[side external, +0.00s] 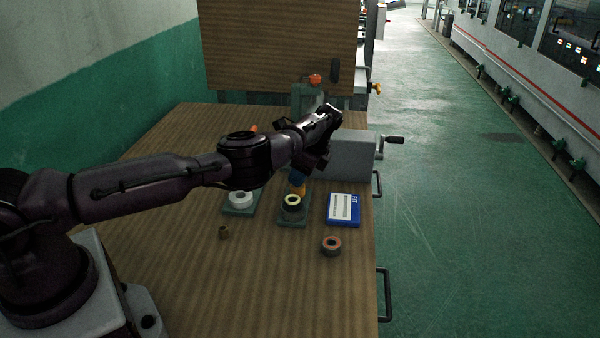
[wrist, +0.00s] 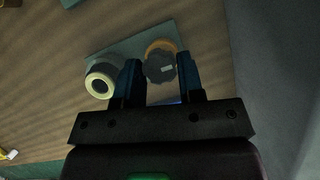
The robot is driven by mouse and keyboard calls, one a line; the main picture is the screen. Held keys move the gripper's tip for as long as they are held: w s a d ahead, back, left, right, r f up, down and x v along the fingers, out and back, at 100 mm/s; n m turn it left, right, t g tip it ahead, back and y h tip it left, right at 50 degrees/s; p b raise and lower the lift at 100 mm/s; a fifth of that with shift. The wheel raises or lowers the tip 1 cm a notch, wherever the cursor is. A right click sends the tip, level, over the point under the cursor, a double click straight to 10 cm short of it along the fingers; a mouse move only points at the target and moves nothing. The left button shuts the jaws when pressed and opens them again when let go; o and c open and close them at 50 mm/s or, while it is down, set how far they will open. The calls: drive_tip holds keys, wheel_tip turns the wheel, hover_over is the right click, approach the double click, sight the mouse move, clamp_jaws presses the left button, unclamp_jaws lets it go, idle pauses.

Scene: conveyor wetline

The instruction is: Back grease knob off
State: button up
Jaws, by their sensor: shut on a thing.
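The grease knob (wrist: 158,68) is dark grey and lobed, with a small pale mark on its face. It sits over an orange-yellow body on a grey-green plate (wrist: 112,50). My gripper (wrist: 159,76) has its blue fingers on either side of the knob and is shut on it. In the side external view my gripper (side external: 297,180) points down at the orange-yellow body (side external: 300,190), and the knob is hidden by the fingers. A dark round part with a cream ring (side external: 292,201) stands beside it on the same plate; it also shows in the wrist view (wrist: 100,80).
A white round part (side external: 240,198) sits on another plate to the left. A blue and white card (side external: 343,209), a copper-coloured ring (side external: 331,245) and a small brass cylinder (side external: 223,232) lie nearby. A grey box (side external: 352,157) stands close behind.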

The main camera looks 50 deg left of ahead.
drive_tip(key=o, duration=0.9)
drive_tip(key=v, duration=1.3)
drive_tip(key=shift+s, duration=0.1)
